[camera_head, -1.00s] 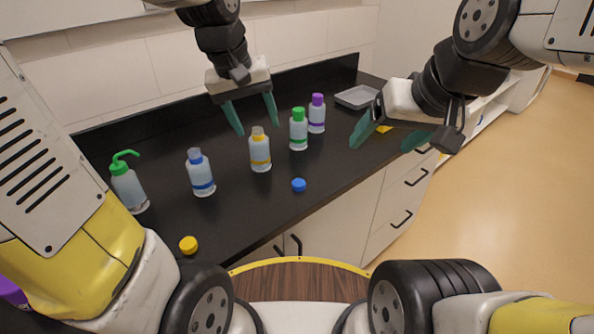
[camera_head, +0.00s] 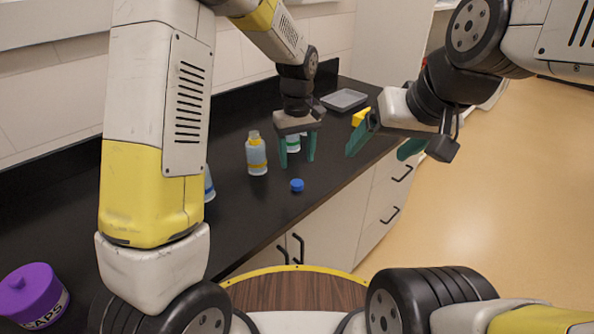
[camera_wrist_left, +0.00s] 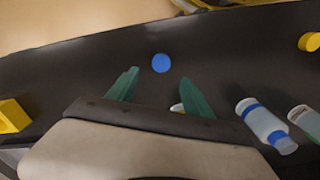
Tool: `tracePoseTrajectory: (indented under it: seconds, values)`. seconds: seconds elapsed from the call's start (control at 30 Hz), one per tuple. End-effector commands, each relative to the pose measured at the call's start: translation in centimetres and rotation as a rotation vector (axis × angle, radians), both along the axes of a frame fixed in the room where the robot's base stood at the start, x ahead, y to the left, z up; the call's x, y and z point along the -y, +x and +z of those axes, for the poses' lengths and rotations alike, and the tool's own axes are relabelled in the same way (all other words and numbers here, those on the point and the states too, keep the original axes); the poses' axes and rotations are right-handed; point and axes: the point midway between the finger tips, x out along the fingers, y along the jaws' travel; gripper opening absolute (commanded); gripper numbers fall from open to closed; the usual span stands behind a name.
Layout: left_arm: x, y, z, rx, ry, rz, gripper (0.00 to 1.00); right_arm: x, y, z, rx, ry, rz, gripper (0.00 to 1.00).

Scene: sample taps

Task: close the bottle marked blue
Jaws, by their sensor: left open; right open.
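The blue cap (camera_head: 297,185) lies on the black counter, and it also shows in the left wrist view (camera_wrist_left: 160,63). The blue-banded bottle (camera_head: 209,186) is mostly hidden behind my left arm in the head view. In the left wrist view this bottle (camera_wrist_left: 262,122) shows a blue band and blue neck, right of the fingers. My left gripper (camera_head: 297,158) is open and empty, pointing down behind the blue cap and apart from it; its fingers also show in the left wrist view (camera_wrist_left: 160,92). My right gripper (camera_head: 384,149) is open and empty at the right, past the counter's front edge.
An uncapped yellow-banded bottle (camera_head: 257,157) stands left of my left gripper. A grey tray (camera_head: 344,98) and yellow block (camera_head: 360,117) lie farther right. A purple caps tub (camera_head: 35,297) stands lower left. A yellow cap (camera_wrist_left: 310,42) lies apart.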

Motion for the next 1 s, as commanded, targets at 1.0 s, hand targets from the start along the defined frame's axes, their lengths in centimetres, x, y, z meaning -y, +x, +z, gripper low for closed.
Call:
tracePoseTrajectory:
  seconds: [1.0]
  values:
    - [-0.1, -0.4, -6.4, -0.002, 0.001, -0.001, 0.59, 0.0, 0.0, 0.0, 0.000, 0.000, 0.000, 0.78]
